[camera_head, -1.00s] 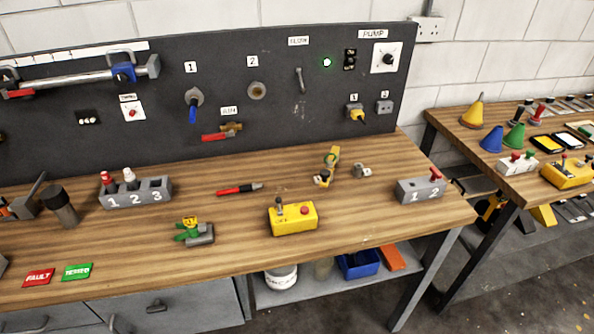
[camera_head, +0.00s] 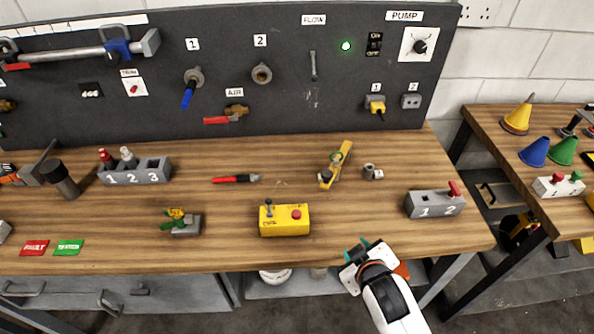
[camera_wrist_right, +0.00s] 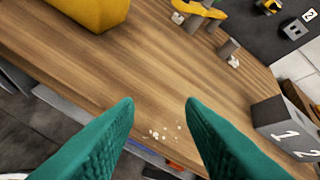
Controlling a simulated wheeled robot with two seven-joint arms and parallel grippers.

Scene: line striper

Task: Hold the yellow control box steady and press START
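The yellow control box (camera_head: 285,221) sits on the wooden bench near its front edge. It has a dark lever (camera_head: 269,208) at its left end and a red button (camera_head: 296,214) toward its right; no START label is readable. My right gripper (camera_head: 358,248) is at the bench's front edge, right of and nearer than the box, apart from it. In the right wrist view its two teal fingers (camera_wrist_right: 160,108) are spread with nothing between them. The yellow box (camera_wrist_right: 92,10) shows at the top left there, cut off by the frame. My left gripper is not in view.
A grey two-slot block (camera_head: 434,205) stands right of the gripper. A yellow tool (camera_head: 335,166) and small grey fitting (camera_head: 372,172) lie behind. A green-yellow valve piece (camera_head: 180,220) is left of the box. The bench top (camera_head: 345,205) between box and grey block is clear.

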